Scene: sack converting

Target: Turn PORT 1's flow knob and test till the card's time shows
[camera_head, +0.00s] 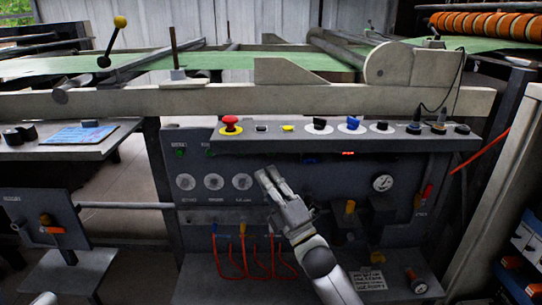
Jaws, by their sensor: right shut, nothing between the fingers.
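My right gripper (267,173) reaches up from the lower right, shut and empty. Its fingertips are just right of the rightmost of three round pale dials (242,181) on the grey panel; I cannot tell whether they touch the panel. Labels under the dials are too small to read, so I cannot tell which part is PORT 1's flow knob. A small red lit display (347,154) is right of the gripper. A blue card (83,135) lies on the left shelf. A round gauge (382,183) is further right.
A ledge above the panel carries a red mushroom button (230,123) and several black and blue knobs. Red hoses (243,257) loop below the dials. An orange-handled valve (47,222) stands at left. An orange roller (487,25) is at the back right.

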